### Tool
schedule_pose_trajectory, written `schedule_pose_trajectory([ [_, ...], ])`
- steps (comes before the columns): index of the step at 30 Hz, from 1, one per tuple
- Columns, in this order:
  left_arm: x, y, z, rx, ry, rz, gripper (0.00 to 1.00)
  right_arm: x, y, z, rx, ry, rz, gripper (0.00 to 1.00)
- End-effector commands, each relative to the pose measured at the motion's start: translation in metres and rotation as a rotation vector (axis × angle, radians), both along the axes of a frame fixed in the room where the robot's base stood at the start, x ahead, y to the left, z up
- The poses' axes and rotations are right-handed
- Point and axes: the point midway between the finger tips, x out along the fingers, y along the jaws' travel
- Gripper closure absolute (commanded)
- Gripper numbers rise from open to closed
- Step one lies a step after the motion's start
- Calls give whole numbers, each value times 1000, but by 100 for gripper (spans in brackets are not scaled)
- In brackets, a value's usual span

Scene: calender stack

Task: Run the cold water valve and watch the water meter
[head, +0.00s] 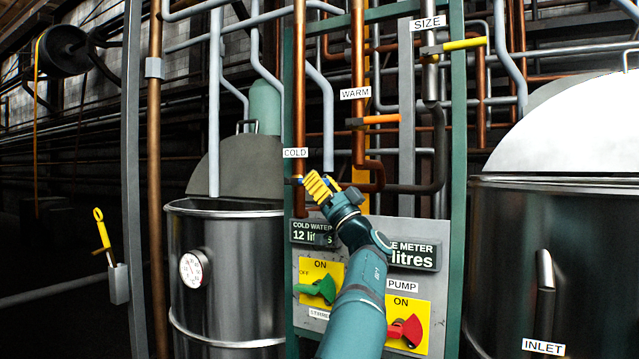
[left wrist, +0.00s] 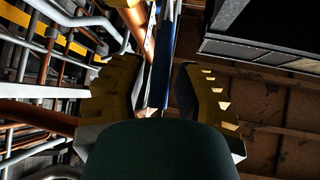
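The cold water valve sits on the copper pipe (head: 300,90) under the COLD label (head: 295,153). Its blue handle (left wrist: 163,62) shows as a long strip in the left wrist view; in the head view my gripper mostly hides it. My left gripper (head: 322,187) has yellow ridged fingers and is at the valve. In the left wrist view its fingers (left wrist: 163,98) stand apart on either side of the handle, with gaps visible; contact is unclear. The cold water meter (head: 312,232) reads 12 litres, its unit partly covered. My right gripper is out of view.
A second meter (head: 418,256) is partly hidden by my arm. Below are a green knob (head: 318,289) and a red PUMP knob (head: 405,331). The orange WARM handle (head: 381,119) and yellow SIZE handle (head: 464,44) are to the right. Metal vats (head: 225,270) flank the panel.

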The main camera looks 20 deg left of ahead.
Motion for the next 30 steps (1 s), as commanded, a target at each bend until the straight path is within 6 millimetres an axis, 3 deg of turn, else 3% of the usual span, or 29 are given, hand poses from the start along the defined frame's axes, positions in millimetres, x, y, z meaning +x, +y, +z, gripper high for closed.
schedule_pose_trajectory([
  [16,-1,-8,-8,-3,3,-1,53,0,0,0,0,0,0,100],
  [30,-20,-59,-60,0,3,-1,53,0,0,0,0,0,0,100],
])
